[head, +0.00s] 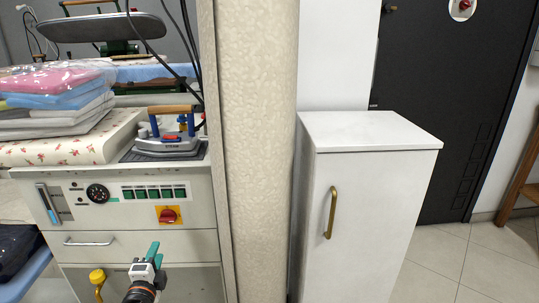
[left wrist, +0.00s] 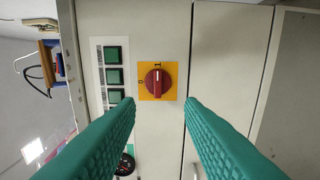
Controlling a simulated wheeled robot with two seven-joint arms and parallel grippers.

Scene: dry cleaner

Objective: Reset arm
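My left gripper (head: 154,255) is low in the head view, in front of the drawers of the ironing station's cabinet. In the left wrist view its two green ribbed fingers (left wrist: 160,103) are wide apart with nothing between them. Beyond the fingertips is a red rotary knob (left wrist: 157,82) on a yellow plate; its handle lines up with the mark 1. The knob also shows in the head view (head: 168,215), above and apart from the gripper. My right gripper is in neither view.
A steam iron (head: 168,142) rests on the station's top, beside folded clothes in plastic (head: 55,95). A patterned column (head: 258,150) and a white cabinet (head: 365,220) stand to the right.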

